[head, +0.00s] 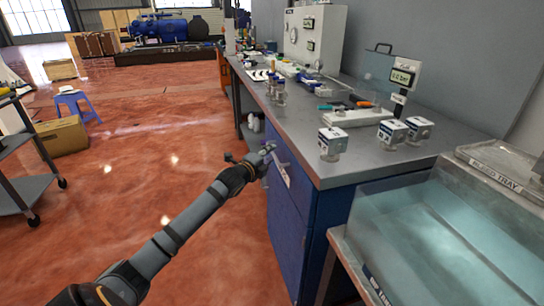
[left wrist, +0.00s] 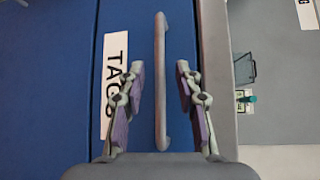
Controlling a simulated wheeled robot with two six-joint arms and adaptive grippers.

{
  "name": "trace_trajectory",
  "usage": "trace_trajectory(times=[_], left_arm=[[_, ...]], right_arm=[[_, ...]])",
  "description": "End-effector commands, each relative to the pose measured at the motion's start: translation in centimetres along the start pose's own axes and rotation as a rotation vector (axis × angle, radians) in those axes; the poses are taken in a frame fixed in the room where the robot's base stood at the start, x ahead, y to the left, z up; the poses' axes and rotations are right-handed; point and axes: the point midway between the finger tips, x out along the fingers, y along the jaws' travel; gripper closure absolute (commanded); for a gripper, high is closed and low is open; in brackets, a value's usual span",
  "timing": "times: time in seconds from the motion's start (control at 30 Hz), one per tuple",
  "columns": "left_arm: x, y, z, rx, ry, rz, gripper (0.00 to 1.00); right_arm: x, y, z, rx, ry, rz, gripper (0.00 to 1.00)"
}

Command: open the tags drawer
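The tags drawer (left wrist: 112,155) is a blue front with a white label (left wrist: 116,70) reading "TAG" and a partly covered last letter. Its pale bar handle (left wrist: 160,30) runs up the middle of the left wrist view. My left gripper (left wrist: 160,75) is open, with one finger on each side of the handle; gaps show between handle and fingers. In the head view my left gripper (head: 266,152) is at the upper front of the blue cabinet (head: 288,225), partly covering the drawer. The drawer looks shut there. My right gripper is not in view.
The grey worktop (head: 300,135) above the drawer holds several small white boxes (head: 332,142), a white device and tools. Open red floor (head: 150,180) lies left of the cabinet.

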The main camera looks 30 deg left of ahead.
Motion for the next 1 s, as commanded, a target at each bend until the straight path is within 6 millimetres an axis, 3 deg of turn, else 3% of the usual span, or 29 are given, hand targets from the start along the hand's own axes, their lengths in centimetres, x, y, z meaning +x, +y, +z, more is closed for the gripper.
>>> trace_trajectory(times=[0.2, 0.5, 0.77, 1.0], left_arm=[[2.2, 0.1, 0.1, -0.001, -0.002, 0.001, 0.66], [2.4, 0.1, 0.1, 0.005, -0.002, 0.002, 0.66], [2.4, 0.1, 0.1, 0.005, -0.002, 0.002, 1.00], [2.4, 0.1, 0.1, 0.005, -0.002, 0.002, 1.00]], right_arm=[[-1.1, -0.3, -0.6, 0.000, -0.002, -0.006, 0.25], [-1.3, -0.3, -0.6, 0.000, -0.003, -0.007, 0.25], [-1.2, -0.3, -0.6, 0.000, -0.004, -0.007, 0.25], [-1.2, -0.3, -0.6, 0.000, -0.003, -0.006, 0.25]])
